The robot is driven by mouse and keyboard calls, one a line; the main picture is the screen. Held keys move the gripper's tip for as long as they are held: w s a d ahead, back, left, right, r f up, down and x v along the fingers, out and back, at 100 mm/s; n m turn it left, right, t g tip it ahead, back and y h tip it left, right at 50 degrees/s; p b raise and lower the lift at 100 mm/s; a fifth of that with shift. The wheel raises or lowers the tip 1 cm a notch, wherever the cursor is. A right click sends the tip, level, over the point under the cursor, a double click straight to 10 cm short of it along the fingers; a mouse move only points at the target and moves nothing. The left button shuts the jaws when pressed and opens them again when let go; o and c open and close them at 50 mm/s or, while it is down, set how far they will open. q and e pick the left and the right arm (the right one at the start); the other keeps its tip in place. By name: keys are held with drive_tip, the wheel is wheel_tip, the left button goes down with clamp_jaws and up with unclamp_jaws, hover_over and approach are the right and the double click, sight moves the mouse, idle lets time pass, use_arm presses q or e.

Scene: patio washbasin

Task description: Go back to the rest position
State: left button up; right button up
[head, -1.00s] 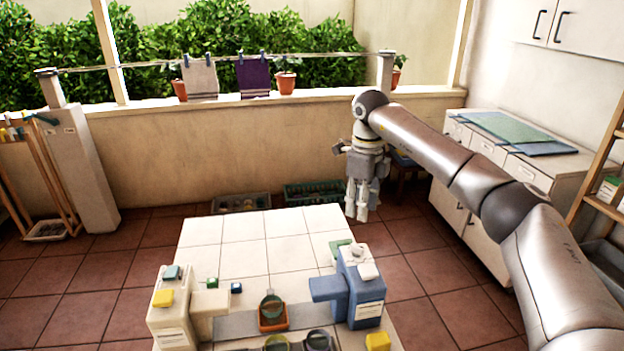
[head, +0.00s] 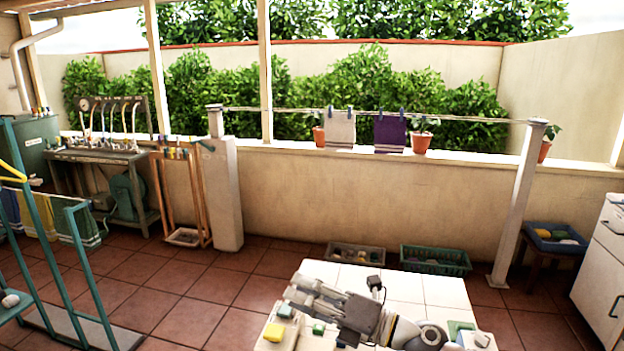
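My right gripper (head: 300,289) is in the lower middle of the head view, over the white tiled table (head: 440,290). It lies nearly level and its fingers point left. The fingers look spread apart, with nothing seen between them. The gripper and my arm hide part of the table and things on it. My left gripper is not in view.
A green crate (head: 436,262) and a grey crate (head: 356,256) stand on the floor behind the table. A teal rack (head: 75,250) stands at left. Floor between is clear.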

drive_tip(key=d+f+m+t+h, duration=0.2)
drive_tip(key=d+m+t+h, duration=0.8)
drive_tip(key=m, duration=0.9)
drive_tip(key=s+d+f+m+g+h, duration=0.35)
drive_tip(key=s+d+f+m, duration=0.2)
drive_tip(key=f, duration=0.25)
drive_tip(key=s+d+f+m+g+h, duration=0.2)
drive_tip(key=s+d+f+m+h, duration=0.2)
drive_tip(key=f+m, duration=0.3)
drive_tip(key=s+d+f+m+g, duration=0.15)
drive_tip(key=s+f+g, duration=0.4)
drive_tip(key=s, duration=0.55)
drive_tip(key=s+d+f+m+g, duration=0.15)
drive_tip(key=s+f+g, duration=0.35)
drive_tip(key=s, duration=0.6)
wheel_tip(320, 180, down, 27)
drive_tip(key=s, duration=0.2)
drive_tip(key=s+d+f+g, duration=0.1)
drive_tip(key=s+d+f, duration=0.1)
drive_tip(key=s+f, duration=1.3)
drive_tip(key=shift+s+d+f, duration=0.15)
drive_tip(key=shift+s+f, duration=0.1)
drive_tip(key=shift+s, duration=0.6)
